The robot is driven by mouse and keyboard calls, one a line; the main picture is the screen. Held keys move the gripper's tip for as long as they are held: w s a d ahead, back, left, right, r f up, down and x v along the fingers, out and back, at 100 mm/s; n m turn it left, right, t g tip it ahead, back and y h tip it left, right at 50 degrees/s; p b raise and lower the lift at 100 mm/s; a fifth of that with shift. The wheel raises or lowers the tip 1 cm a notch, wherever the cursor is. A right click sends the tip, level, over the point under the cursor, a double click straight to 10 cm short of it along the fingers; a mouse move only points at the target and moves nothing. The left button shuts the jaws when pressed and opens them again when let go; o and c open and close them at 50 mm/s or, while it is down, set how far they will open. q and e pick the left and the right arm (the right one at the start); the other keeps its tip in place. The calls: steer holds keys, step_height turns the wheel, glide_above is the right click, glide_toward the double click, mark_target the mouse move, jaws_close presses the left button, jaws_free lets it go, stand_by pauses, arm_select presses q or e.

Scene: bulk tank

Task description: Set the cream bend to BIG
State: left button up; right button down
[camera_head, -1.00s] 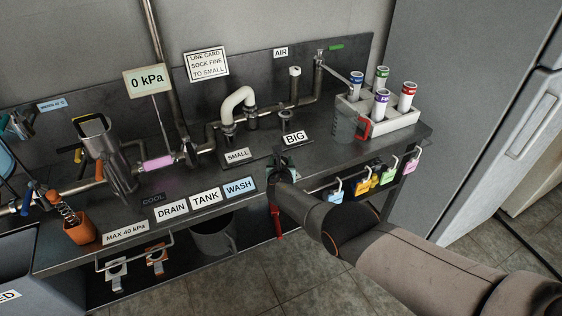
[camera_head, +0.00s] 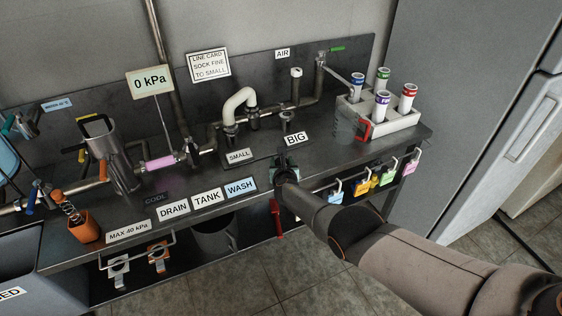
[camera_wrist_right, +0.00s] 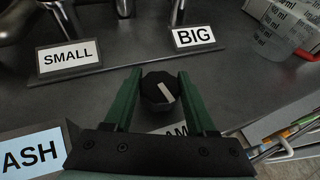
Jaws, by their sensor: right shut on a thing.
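The cream bend (camera_head: 240,97) is an inverted U of pipe on the counter's back part. One leg comes down behind the SMALL sign (camera_head: 238,156); the other stands at a fitting just right of it. The BIG sign (camera_head: 296,139) stands further right, with a short stub (camera_head: 288,117) behind it. My right gripper (camera_head: 285,163) is low at the counter's front, below the BIG sign. In the right wrist view its green fingers (camera_wrist_right: 160,95) are shut on a black knob (camera_wrist_right: 159,88) with a pale pointer line. My left gripper is out of view.
A rack (camera_head: 400,122) with capped bottles and a clear jug (camera_head: 350,124) stand at the right end. Colored padlocks (camera_head: 367,184) hang on the front rail. DRAIN, TANK and WASH signs (camera_head: 207,197) line the front edge. The gauge sign (camera_head: 150,81) reads 0 kPa.

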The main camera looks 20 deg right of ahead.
steer(key=shift+w+d+r+h, duration=0.15)
steer(key=shift+d+r, duration=0.1)
steer(key=shift+d, duration=0.3)
steer(key=shift+d+r+h, duration=0.15)
steer(key=shift+d+r, duration=0.05)
steer(key=shift+d, duration=0.3)
steer(key=c, duration=0.6)
jaws_free()
steer(key=shift+o, duration=0.7)
steer(key=shift+w+d+f, duration=0.1)
steer(key=shift+d+f, duration=0.05)
steer(key=shift+f, duration=0.05)
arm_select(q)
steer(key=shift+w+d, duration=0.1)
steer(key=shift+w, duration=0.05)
arm_select(e)
steer(key=shift+o, duration=1.2)
steer(key=shift+f, duration=0.15)
